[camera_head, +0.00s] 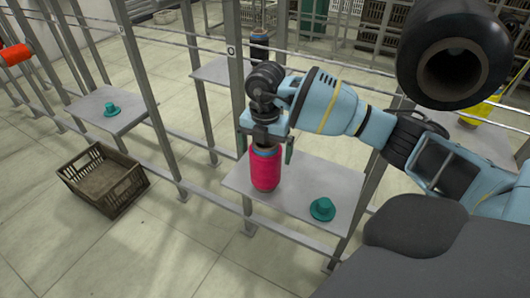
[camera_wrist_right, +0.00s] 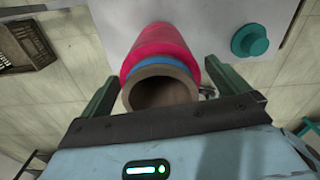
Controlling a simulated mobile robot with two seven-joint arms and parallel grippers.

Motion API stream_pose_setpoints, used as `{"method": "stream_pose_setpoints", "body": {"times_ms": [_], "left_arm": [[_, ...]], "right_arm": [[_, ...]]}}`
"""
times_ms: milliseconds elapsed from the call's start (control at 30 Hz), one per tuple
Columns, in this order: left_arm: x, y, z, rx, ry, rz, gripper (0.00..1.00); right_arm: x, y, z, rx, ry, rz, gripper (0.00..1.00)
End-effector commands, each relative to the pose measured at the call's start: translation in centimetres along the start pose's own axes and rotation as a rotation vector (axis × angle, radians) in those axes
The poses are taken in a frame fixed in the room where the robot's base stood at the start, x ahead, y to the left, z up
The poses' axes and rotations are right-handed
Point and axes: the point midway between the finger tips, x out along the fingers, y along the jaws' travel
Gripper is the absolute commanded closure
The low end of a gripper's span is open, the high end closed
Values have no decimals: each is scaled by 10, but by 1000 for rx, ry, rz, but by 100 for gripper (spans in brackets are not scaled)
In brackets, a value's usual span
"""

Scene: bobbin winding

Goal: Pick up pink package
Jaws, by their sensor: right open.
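The pink package is a pink bobbin (camera_head: 265,170) with a blue band and a brown hollow core at its top. It stands upright on a grey shelf plate (camera_head: 330,176) in the head view. In the right wrist view the pink bobbin (camera_wrist_right: 160,48) shows from above, its open core towards me. My right gripper (camera_head: 267,152) is right above it, pointing down. Its two green fingers (camera_wrist_right: 158,92) are open, one on each side of the bobbin's top, with gaps visible. My left gripper is not visible.
A teal cap-shaped piece (camera_head: 322,209) sits on the same plate, right of the bobbin. A metal upright (camera_head: 237,90) stands close by at the left. A brown crate (camera_head: 104,180) lies on the floor. Another plate (camera_head: 108,108) holds a similar teal piece.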

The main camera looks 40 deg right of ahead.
Motion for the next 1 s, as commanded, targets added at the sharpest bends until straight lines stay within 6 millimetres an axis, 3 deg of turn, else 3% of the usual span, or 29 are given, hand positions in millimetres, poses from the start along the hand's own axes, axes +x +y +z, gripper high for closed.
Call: {"method": "stream_pose_setpoints", "body": {"times_ms": [100,300,700,1000], "left_arm": [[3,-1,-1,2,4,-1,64],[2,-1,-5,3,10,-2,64],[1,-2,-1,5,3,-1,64],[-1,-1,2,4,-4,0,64]], "right_arm": [[11,0,0,1,-1,0,0],[10,0,0,1,-2,1,0],[10,0,0,1,-2,1,51],[8,0,1,1,-2,2,51]]}}
